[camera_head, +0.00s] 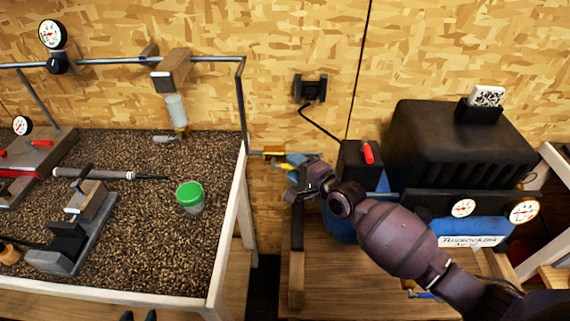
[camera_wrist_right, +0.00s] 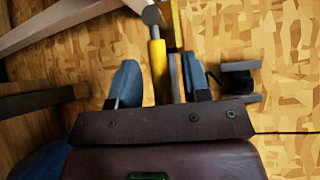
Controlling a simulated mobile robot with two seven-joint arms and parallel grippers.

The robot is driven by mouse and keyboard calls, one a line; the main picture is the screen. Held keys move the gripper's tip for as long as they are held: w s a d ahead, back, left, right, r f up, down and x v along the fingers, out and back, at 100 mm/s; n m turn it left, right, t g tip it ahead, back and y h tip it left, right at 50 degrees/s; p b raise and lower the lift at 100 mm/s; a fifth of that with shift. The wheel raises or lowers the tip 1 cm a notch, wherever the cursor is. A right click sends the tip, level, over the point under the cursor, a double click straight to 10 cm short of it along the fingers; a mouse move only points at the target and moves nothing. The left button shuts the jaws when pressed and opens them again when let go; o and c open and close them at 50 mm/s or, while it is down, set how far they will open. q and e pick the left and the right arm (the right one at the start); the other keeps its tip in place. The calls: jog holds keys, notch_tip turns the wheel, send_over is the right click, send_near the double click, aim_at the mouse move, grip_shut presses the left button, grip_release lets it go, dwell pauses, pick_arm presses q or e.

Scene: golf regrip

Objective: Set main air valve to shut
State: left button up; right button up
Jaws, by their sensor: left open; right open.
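The main air valve appears to be the brass fitting (camera_head: 272,152) with a yellow lever, on the pipe between the bench and the compressor. In the right wrist view the yellow lever (camera_wrist_right: 158,66) stands between the two blue fingers of my right gripper (camera_wrist_right: 160,82). The fingers are open, with gaps visible beside the lever. In the head view my right gripper (camera_head: 294,178) is at the valve and partly hides the lever.
The black and blue compressor (camera_head: 455,145) with gauges and a red switch (camera_head: 368,152) stands right of the valve. The bench (camera_head: 225,230) at left holds a clamp, a club grip and a green-lidded cup (camera_head: 190,196). A wall socket (camera_head: 310,88) is above.

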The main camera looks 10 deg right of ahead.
jog(key=shift+w+a+f, duration=0.1)
jog(key=shift+w+a, duration=0.2)
jog(key=shift+w, duration=0.1)
pick_arm(q)
jog(key=shift+w+a+f, duration=0.1)
jog(key=shift+w+a, duration=0.25)
pick_arm(e)
jog(key=shift+d, duration=0.1)
jog(key=shift+c, duration=0.6)
grip_shut()
pick_arm(q)
jog(key=shift+s+f, duration=0.1)
jog(key=shift+s, duration=0.05)
